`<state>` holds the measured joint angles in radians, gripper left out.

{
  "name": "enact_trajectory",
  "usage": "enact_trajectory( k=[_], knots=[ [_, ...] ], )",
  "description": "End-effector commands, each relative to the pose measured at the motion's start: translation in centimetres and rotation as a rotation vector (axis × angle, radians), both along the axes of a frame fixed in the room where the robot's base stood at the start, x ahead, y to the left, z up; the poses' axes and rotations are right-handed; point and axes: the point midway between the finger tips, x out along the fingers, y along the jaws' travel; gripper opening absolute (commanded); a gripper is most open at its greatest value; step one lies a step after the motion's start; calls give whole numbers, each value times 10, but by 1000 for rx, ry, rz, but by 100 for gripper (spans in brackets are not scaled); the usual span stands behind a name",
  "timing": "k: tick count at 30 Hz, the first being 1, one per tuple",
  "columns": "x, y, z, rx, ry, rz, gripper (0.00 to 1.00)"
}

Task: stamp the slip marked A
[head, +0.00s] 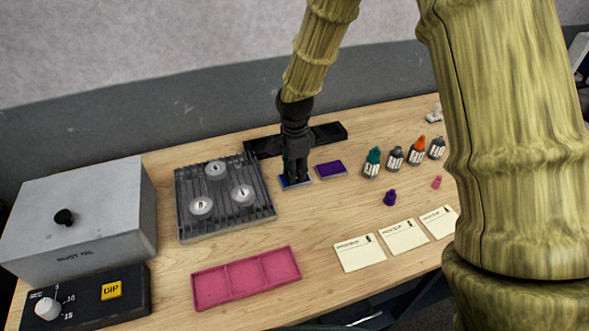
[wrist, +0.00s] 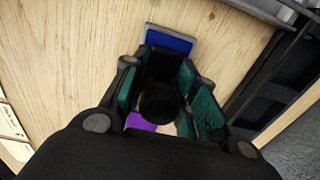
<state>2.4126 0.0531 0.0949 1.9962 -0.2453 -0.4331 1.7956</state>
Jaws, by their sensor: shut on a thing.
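My gripper (head: 295,180) is shut on a dark stamp with a round black top (wrist: 158,102). It points down over the blue ink pad (head: 284,183), which also shows in the wrist view (wrist: 170,44). The fingers hide the stamp's lower end, so I cannot tell whether it touches the pad. A purple ink pad (head: 331,169) lies just right of it. Three cream slips, left (head: 361,253), middle (head: 404,237) and right (head: 440,222), lie at the front right. Their print is too small to tell which is marked A. A purple stamp (head: 390,198) and a pink one (head: 437,183) stand behind them.
Several small bottles (head: 395,159) stand behind the stamps. A grey ribbed rack (head: 240,222) with three round discs, a pink tray (head: 247,278) and a rust-oil box (head: 105,205) are at left. A black tray (head: 328,132) lies behind the pads.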

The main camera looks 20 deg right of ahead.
Motion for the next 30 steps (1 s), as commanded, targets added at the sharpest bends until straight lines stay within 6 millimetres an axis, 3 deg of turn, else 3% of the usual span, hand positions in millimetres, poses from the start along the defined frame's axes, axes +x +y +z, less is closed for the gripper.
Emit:
enact_trajectory(
  k=[17,30],
  knots=[
    [-1,0,-1,0,3,0,13],
    [-1,0,27,0,1,-1,13]
  ],
)
